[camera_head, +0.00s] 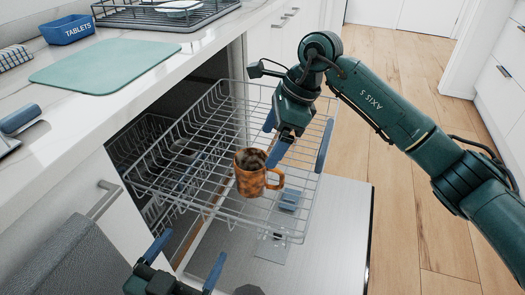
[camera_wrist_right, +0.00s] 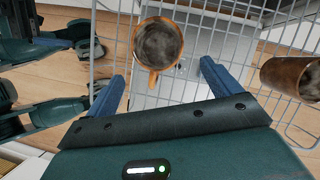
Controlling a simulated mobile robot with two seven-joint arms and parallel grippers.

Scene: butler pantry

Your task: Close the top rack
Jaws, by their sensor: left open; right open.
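The top rack (camera_head: 222,205), a grey wire basket, is pulled out of the dishwasher under the counter, above the open door. A brown mottled mug (camera_head: 250,178) stands in it. My right gripper (camera_head: 297,167) is open over the rack's outer right part, beside the mug. In the right wrist view its blue fingers (camera_wrist_right: 163,72) are apart, with a mug (camera_wrist_right: 158,45) ahead and its handle towards me. Another brown mug (camera_wrist_right: 292,77) shows at the right edge there. My left gripper (camera_head: 186,258) is open and empty at the bottom, near the rack's front left corner.
The open dishwasher door (camera_head: 335,230) lies below the rack. The counter (camera_head: 70,105) above holds a green mat (camera_head: 105,74), a blue "TABLETS" box (camera_head: 67,30) and a dark drying rack (camera_head: 165,14). A cabinet handle (camera_head: 105,200) sticks out at left. Wooden floor (camera_head: 410,225) is clear at right.

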